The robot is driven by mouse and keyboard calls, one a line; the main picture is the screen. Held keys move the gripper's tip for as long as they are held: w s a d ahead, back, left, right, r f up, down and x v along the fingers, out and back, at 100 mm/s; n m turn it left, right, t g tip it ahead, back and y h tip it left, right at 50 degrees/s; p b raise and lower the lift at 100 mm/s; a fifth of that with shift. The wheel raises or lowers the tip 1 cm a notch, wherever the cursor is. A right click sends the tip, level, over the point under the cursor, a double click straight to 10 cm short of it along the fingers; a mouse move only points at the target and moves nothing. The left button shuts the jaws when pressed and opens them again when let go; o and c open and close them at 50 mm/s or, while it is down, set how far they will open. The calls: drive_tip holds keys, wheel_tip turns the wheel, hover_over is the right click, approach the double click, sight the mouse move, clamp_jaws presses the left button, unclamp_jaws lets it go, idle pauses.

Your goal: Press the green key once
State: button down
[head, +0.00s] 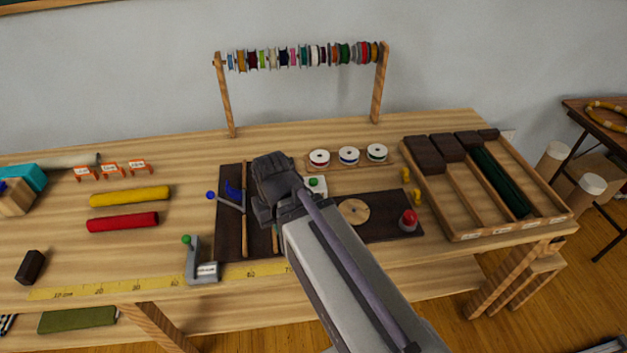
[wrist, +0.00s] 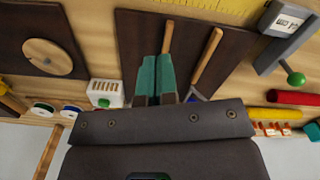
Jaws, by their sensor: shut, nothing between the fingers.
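The green key (head: 314,182) is a small round button on a white block (head: 318,193), just right of my gripper (head: 272,182) in the head view. My gripper hides part of the block's left side. In the wrist view the green key (wrist: 103,103) and its white block (wrist: 106,88) show left of my gripper (wrist: 157,57). Its two teal fingers lie side by side, shut and empty, over the dark mat. The fingers appear apart from the key.
A lever with a green knob (head: 187,239) stands left of the dark mat (head: 388,205). Spools (head: 348,155) stand behind the key. A divided wooden tray (head: 470,236) is at right.

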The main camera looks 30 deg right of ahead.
idle(0.8)
wheel_tip(320, 180, up, 4)
drive_tip(key=r+m+t+y, duration=0.1)
drive_tip(key=m+t+y, duration=0.5)
drive_tip(key=m, duration=1.6)
hover_over(313, 182)
drive_tip(key=t+h, duration=0.2)
drive_tip(key=shift+w+f+b, duration=0.1)
drive_tip(key=shift+f+b, duration=0.15)
drive_tip(key=shift+b, duration=0.15)
drive_tip(key=shift+f, duration=0.1)
wheel_tip(313, 182, down, 9)
drive_tip(key=b, duration=0.8)
drive_tip(key=shift+b, duration=0.4)
